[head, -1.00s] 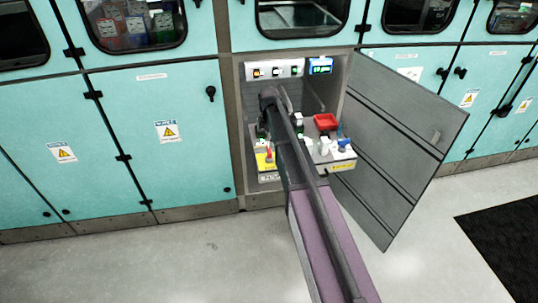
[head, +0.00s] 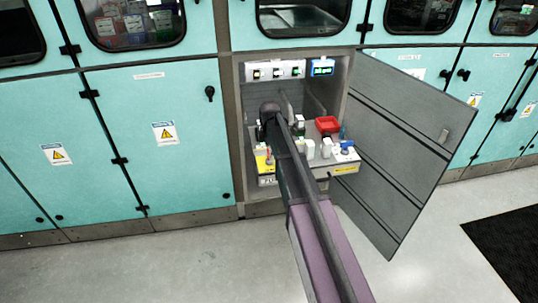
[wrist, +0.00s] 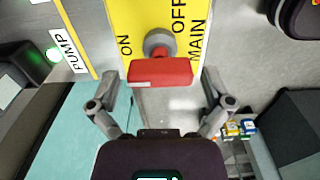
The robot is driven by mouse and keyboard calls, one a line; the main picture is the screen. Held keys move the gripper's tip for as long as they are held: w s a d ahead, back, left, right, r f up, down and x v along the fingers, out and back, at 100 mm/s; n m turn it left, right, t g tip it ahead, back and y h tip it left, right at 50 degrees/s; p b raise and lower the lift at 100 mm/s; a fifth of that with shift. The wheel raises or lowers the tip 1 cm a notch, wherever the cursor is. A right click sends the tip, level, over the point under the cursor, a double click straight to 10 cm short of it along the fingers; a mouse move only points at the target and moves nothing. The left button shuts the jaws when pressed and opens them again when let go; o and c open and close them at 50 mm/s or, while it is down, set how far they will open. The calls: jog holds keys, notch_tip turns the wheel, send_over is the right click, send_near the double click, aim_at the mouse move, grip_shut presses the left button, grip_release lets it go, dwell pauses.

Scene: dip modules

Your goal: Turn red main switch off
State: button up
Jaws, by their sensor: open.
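The red main switch (wrist: 160,72) shows in the wrist view as a red bar handle in front of a grey round knob. Its yellow plate (wrist: 130,20) carries the words ON at the left, OFF at the upper right and MAIN at the right. My gripper (wrist: 159,75) is open, with one finger on each side of the red handle and a gap visible at both sides. In the head view, the yellow plate (head: 263,163) and a small red part show left of my arm, which hides my gripper there.
The grey cabinet door (head: 410,145) stands open at the right. A red tray (head: 327,125) and several small items sit on the shelf right of my arm. Floor in front is clear.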

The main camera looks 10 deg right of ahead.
jog(key=c, duration=1)
jog(key=shift+o, duration=0.2)
jog(key=shift+a, duration=0.1)
